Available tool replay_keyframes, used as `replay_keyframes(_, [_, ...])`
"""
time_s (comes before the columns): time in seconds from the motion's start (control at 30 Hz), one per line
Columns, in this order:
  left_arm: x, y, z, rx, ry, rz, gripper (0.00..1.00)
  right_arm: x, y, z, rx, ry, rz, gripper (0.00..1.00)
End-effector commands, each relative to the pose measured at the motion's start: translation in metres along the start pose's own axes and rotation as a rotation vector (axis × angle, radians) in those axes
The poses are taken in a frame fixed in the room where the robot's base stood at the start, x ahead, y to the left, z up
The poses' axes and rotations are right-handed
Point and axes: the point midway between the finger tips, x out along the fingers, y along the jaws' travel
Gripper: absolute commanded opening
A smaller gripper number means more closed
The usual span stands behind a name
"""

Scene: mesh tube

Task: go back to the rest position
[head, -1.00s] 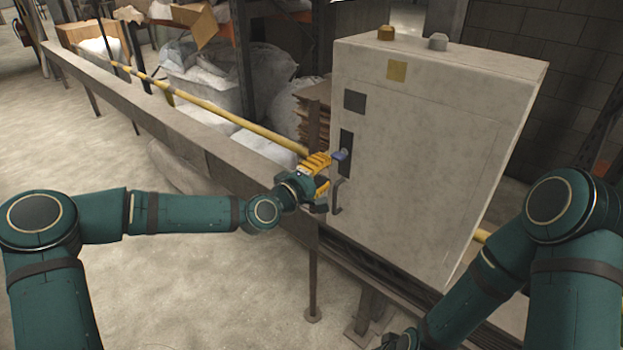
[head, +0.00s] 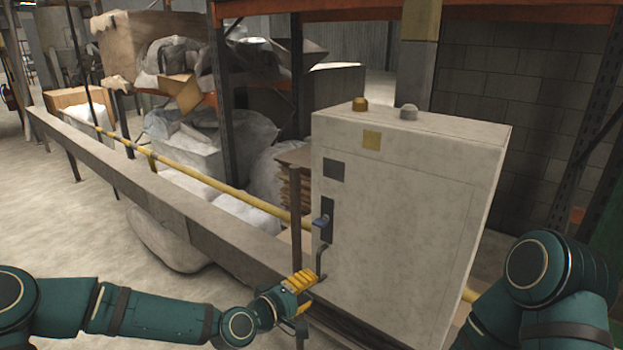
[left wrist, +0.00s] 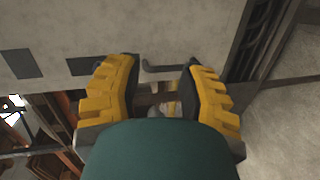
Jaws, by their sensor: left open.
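In the left wrist view the two yellow fingers are apart, with the gripper (left wrist: 162,68) facing the cabinet front. The handle (left wrist: 163,70) shows between the fingertips; I cannot tell how far off it is. Nothing is held. My right arm comes in at the lower right; its gripper is out of the picture.
A concrete ledge (head: 150,200) and a yellow rail (head: 215,184) run left of the cabinet. Shelving with white sacks (head: 245,135) stands behind. The floor (head: 90,240) at the left is clear. A block wall (head: 500,90) is behind the cabinet.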

Motion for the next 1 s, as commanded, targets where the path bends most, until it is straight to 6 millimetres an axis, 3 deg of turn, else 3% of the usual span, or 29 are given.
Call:
replay_keyframes(0.03, [0.000, -0.028, 0.022, 0.036, -0.048, -0.078, 0.39, 0.000, 0.000, 0.000, 0.000, 0.000, 0.000, 0.47])
replay_keyframes(0.2, [-0.025, -0.127, 0.080, 0.183, -0.203, -0.359, 0.39, 0.000, 0.000, 0.000, 0.000, 0.000, 0.000, 0.47])
replay_keyframes(0.3, [-0.057, -0.180, 0.103, 0.273, -0.300, -0.524, 0.39, 0.000, 0.000, 0.000, 0.000, 0.000, 0.000, 0.47])
replay_keyframes(0.43, [-0.104, -0.230, 0.118, 0.371, -0.405, -0.702, 0.39, 0.000, 0.000, 0.000, 0.000, 0.000, 0.000, 0.47])
replay_keyframes(0.53, [-0.133, -0.252, 0.122, 0.419, -0.461, -0.799, 0.39, 0.000, 0.000, 0.000, 0.000, 0.000, 0.000, 0.47])
replay_keyframes(0.67, [-0.155, -0.266, 0.122, 0.453, -0.501, -0.868, 0.39, 0.000, 0.000, 0.000, 0.000, 0.000, 0.000, 0.47])
replay_keyframes(1.0, [-0.162, -0.270, 0.122, 0.461, -0.510, -0.886, 0.39, 0.000, 0.000, 0.000, 0.000, 0.000, 0.000, 0.47])
